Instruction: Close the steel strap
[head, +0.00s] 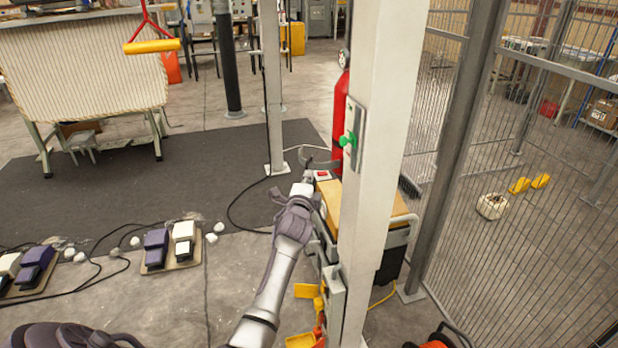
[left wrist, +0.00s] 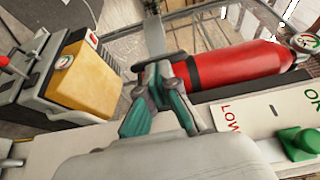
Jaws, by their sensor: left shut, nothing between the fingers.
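A grey curved piece that looks like the steel strap (head: 320,163) stands out to the left of the red cylinder (head: 341,115), beside the white post. It appears open, its free end away from the cylinder. In the left wrist view, a grey metal band (left wrist: 153,37) runs upward just beyond my fingertips, beside the red cylinder (left wrist: 240,66); I take it for the same strap. My left gripper (head: 304,187) is shut and empty just below the strap. Its teal fingers show in the wrist view (left wrist: 158,88); whether they touch the band is unclear. My right gripper is not in view.
The white post (head: 378,80) carries a plate with a green knob (head: 347,141). A cart with a yellow box (head: 402,212) stands behind the post. A mesh fence (head: 520,200) closes off the right. Foot pedals (head: 155,245) lie at left; the dark mat is mostly clear.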

